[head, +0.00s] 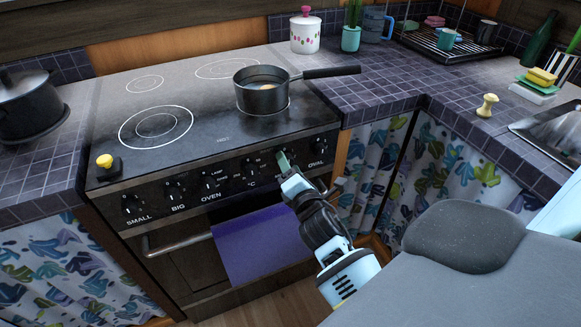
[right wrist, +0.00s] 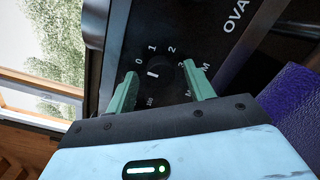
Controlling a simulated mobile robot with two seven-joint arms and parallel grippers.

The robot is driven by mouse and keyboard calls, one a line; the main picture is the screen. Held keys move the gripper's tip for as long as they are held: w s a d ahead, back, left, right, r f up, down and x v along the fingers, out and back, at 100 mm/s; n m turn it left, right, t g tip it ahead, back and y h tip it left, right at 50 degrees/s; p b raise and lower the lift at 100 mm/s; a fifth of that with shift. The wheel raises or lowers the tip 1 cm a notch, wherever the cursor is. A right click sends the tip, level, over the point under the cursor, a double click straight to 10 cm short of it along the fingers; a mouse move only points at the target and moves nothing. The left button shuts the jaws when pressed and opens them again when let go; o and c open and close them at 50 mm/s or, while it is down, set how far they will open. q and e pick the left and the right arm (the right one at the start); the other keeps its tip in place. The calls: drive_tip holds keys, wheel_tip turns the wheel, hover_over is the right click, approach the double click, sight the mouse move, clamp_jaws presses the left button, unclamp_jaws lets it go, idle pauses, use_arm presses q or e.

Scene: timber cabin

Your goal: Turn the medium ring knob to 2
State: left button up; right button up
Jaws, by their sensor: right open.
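The medium ring knob (right wrist: 157,70) is a dark round knob on the stove's black front panel. A small white mark shows on it, and printed 0, 1 and 2 stand around it in the right wrist view; I cannot tell surely which number the mark points to. My right gripper (head: 284,163) is open at the panel, left of the OVAL knob (head: 318,146), and hides the medium knob in the head view. In the right wrist view its green fingers (right wrist: 160,88) stand apart, one towards each side of the knob. My left gripper is not in view.
A saucepan (head: 263,98) stands on the hob with its handle to the right. Left of the gripper are the °C knob (head: 251,169), OVEN knob (head: 208,181) and others. A purple towel (head: 262,243) hangs on the oven handle (head: 180,243) below.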

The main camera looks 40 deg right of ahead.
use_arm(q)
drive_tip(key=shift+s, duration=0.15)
use_arm(e)
drive_tip(key=c, duration=1)
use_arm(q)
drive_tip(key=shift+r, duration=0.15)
use_arm(e)
drive_tip(key=shift+o, duration=0.2)
drive_tip(key=shift+m, duration=0.3)
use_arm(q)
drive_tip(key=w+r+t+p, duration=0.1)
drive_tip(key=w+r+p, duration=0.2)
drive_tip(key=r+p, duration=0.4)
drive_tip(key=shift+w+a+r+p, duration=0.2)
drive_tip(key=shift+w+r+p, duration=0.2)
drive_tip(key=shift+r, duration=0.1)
use_arm(e)
drive_tip(key=m+y, duration=0.1)
drive_tip(key=m, duration=0.8)
drive_tip(key=m+y, duration=0.1)
drive_tip(key=m, duration=0.7)
drive_tip(key=shift+d+m, duration=0.15)
drive_tip(key=shift+m, duration=0.25)
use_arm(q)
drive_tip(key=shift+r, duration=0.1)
